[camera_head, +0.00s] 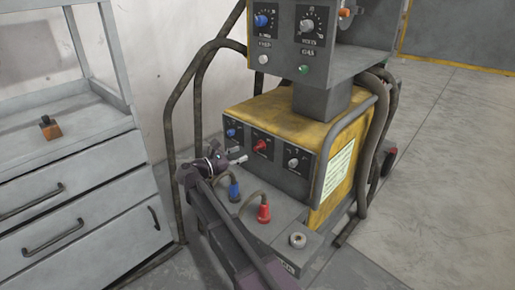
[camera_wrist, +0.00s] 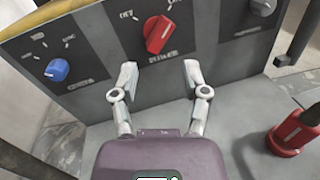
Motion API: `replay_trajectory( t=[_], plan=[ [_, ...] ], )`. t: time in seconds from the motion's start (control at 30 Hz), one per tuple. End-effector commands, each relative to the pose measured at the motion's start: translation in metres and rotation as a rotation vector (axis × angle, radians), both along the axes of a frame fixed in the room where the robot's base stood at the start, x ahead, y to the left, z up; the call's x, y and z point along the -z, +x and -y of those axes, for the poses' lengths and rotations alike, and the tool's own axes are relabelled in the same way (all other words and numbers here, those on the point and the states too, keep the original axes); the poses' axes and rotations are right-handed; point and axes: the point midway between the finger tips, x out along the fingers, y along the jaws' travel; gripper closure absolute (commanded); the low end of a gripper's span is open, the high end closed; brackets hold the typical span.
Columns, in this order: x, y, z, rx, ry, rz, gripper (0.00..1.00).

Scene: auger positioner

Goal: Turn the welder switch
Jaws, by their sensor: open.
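The welder (camera_head: 340,150) is a yellow machine with a dark front panel that carries three knobs. The red switch (camera_head: 261,146) is in the middle of this lower panel; it also shows in the wrist view (camera_wrist: 158,34), with its pointer tilted up to the right. A blue knob (camera_wrist: 57,70) is to its left and a grey knob (camera_wrist: 263,7) to its right. My gripper (camera_wrist: 160,78) is open and empty. Its two fingers point at the panel, just below the red switch and apart from it in the picture. In the head view my gripper (camera_head: 240,159) is in front of the panel.
A red cable plug (camera_wrist: 294,133) stands close to the right of my gripper; a blue plug (camera_head: 234,190) stands beside it on the welder's ledge. An upper control box (camera_head: 325,45) overhangs the panel. Grey drawers (camera_head: 80,190) stand at the left. Open floor (camera_head: 450,170) lies at the right.

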Motion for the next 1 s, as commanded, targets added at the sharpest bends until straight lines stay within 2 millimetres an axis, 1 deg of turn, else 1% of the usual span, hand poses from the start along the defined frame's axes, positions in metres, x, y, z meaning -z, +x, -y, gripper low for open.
replay_trajectory(
  t=[0.1,0.3,0.5,0.7,1.0],
  plan=[
    [0.0,0.012,0.015,0.002,0.0,0.0,0.41],
    [0.0,0.031,0.036,0.001,0.0,0.0,0.41],
    [0.0,0.044,0.051,0.0,0.0,0.0,0.41],
    [0.0,0.049,0.056,-0.002,0.0,0.0,0.41],
    [0.0,0.049,0.056,-0.003,0.0,0.0,0.41]
  ],
)
